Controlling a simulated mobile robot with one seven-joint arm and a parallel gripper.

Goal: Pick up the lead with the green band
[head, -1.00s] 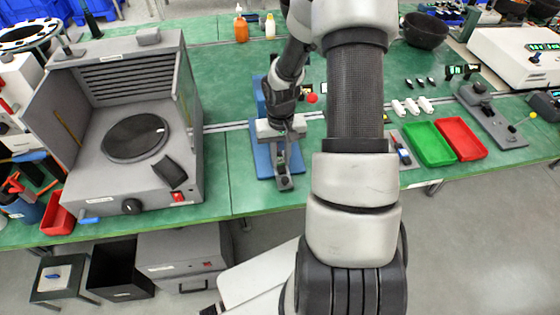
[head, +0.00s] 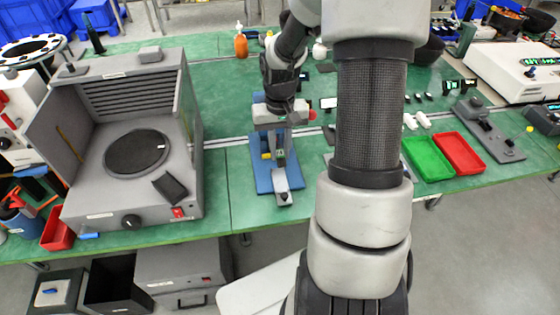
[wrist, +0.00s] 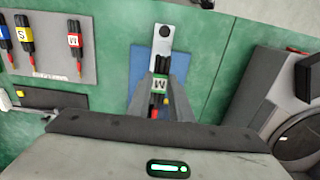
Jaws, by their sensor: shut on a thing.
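The lead with the green band (wrist: 160,85) is black, with an M on the band and a red tip. It sits between the fingers of my gripper (wrist: 161,100) in the wrist view. The fingers are shut on it. Behind it are a blue plate (wrist: 141,63) and a grey piece with a dark round spot. In the head view my gripper (head: 280,150) is over the blue plate (head: 263,179), and a small green patch shows between its fingers. I cannot tell whether the lead touches the stand.
A grey holder (wrist: 60,73) with leads banded blue, yellow and red is at left in the wrist view. A grey enclosure (head: 95,185) stands left of the gripper. Green (head: 428,158) and red (head: 459,152) trays lie at right. Green table is clear between enclosure and stand.

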